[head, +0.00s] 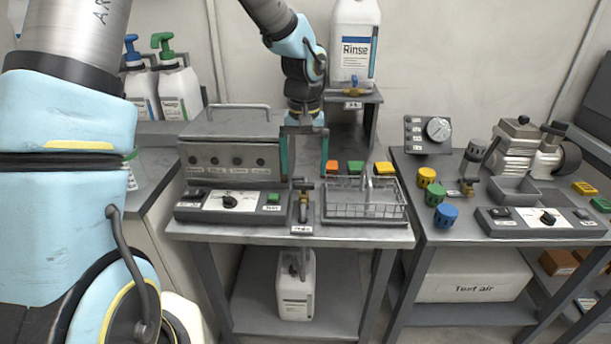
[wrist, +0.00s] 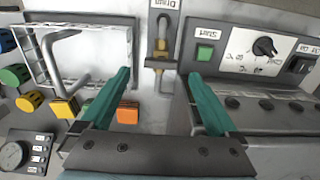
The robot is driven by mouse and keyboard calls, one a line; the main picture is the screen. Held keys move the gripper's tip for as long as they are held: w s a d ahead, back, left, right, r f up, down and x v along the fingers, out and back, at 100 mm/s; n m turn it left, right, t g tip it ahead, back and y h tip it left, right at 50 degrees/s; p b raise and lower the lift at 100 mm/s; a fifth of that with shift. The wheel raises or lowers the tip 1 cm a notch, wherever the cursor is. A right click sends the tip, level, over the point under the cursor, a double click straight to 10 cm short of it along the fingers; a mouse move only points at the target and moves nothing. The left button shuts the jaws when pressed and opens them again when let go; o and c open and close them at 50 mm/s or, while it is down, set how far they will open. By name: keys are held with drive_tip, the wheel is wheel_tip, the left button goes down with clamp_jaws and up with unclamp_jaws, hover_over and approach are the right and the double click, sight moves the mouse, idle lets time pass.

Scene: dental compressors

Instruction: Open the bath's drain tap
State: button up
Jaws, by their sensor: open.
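The drain tap (head: 303,201) is a small brass tap at the front of the middle bench, above a small white label. In the wrist view the tap (wrist: 160,48) stands ahead of the gap between my fingers, beside a label reading "Drain". The bath (head: 228,148) is a grey metal box with a lid handle, to the left of the tap. My gripper (head: 304,168) hangs over the bench, behind and above the tap. Its two teal fingers (wrist: 155,80) are open and empty, apart from the tap. I cannot tell the lever's setting.
A control panel (head: 231,201) with a knob and green button lies left of the tap. A wire basket (head: 364,208) stands close on its right. Orange, green and yellow blocks (head: 356,167) sit behind the basket. A white jug (head: 296,285) stands on the shelf below.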

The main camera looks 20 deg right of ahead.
sight(304, 183)
drive_tip(key=shift+f, duration=2.1)
drive_tip(key=shift+a, duration=0.1)
drive_tip(key=shift+c, duration=0.2)
drive_tip(key=c, duration=1.3)
